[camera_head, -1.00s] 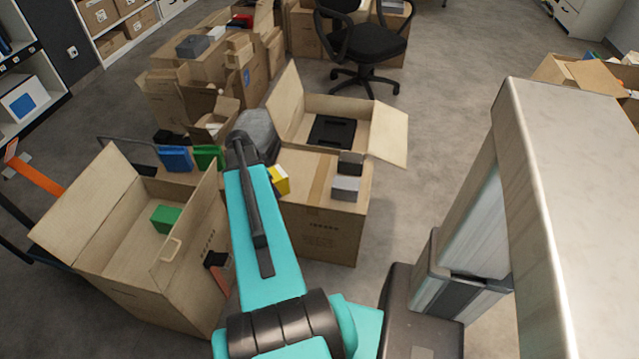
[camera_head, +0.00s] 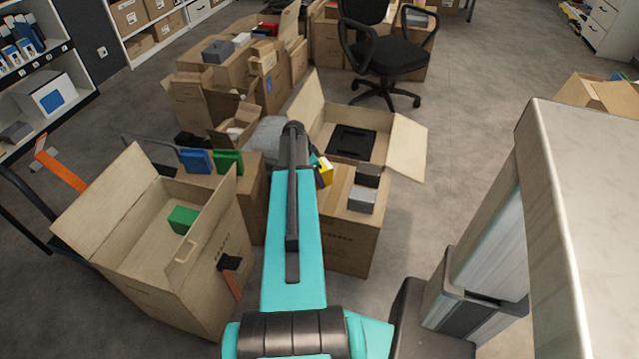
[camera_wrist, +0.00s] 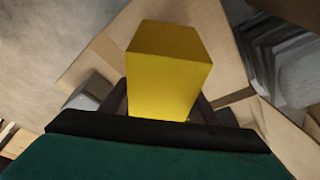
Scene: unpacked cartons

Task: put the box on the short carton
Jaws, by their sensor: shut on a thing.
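A yellow box (camera_wrist: 168,75) is held in my gripper (camera_wrist: 162,108), its dark fingers on either side of the box's lower part in the wrist view. In the head view the box (camera_head: 325,172) shows just right of my arm's end, which hides the gripper.
An open carton (camera_head: 150,270) with a green box (camera_head: 183,219) inside stands left. Blue and green boxes (camera_head: 228,162) stand behind it. Another open carton (camera_head: 408,148), holding a black item, is behind the closed one.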

